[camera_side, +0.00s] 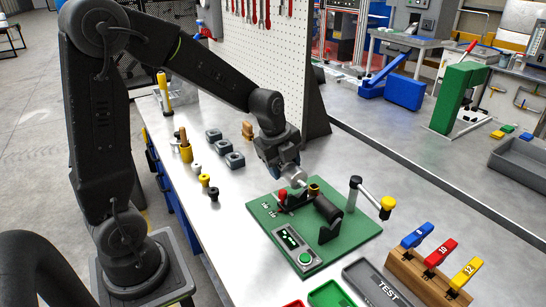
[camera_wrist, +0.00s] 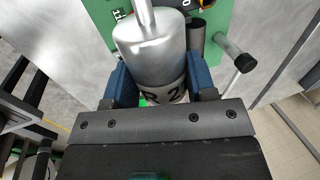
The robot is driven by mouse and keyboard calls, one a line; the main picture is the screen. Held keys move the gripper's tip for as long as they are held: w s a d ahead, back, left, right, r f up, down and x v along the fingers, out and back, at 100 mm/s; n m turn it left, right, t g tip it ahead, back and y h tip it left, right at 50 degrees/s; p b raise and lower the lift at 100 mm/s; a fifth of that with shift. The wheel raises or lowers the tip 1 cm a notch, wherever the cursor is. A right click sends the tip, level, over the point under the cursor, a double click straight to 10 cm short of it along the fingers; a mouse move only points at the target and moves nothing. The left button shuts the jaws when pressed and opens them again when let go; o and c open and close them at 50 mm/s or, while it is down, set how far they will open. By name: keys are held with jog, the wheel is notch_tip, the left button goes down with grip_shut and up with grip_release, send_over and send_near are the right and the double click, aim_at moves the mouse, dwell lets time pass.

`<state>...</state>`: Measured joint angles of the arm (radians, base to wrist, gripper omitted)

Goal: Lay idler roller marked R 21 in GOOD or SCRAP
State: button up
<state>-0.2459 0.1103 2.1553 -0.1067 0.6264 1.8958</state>
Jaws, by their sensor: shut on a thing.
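My gripper (camera_side: 286,170) is shut on a silver metal roller (camera_wrist: 150,48), with a blue finger on each side of it in the wrist view. A pale band on the roller reads "R 2"; the rest of the marking is hidden by its curve and the finger. In the side view the roller (camera_side: 297,180) is at the back of the green test board (camera_side: 345,238), above or beside the red-knobbed part; I cannot tell if it touches. A green tray (camera_side: 330,295) and a red tray (camera_side: 293,304) are partly cut off at the bottom edge; no labels on them are legible.
The board carries a dark cylinder (camera_side: 328,209), a display box (camera_side: 293,243) with a green button, and a yellow-knobbed crank (camera_side: 388,204). Small parts line the bench's left.

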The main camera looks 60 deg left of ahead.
jog(key=s+d+f, duration=0.2)
jog(key=d, duration=0.9)
jog(key=s+d+f, duration=0.2)
jog(key=d, duration=0.8)
jog(key=s+d+f, duration=0.2)
jog(key=d, duration=0.9)
jog(key=shift+s+x, duration=0.25)
jog(key=shift+x, duration=0.95)
jog(key=shift+s+x, duration=0.25)
jog(key=shift+x, duration=0.95)
jog(key=shift+a+f, duration=0.15)
jog(key=shift+f, duration=1)
jog(key=o, duration=1.4)
jog(key=shift+c, duration=0.2)
jog(key=shift+o, duration=0.4)
jog(key=shift+f, duration=0.1)
notch_tip(320, 180, up, 7)
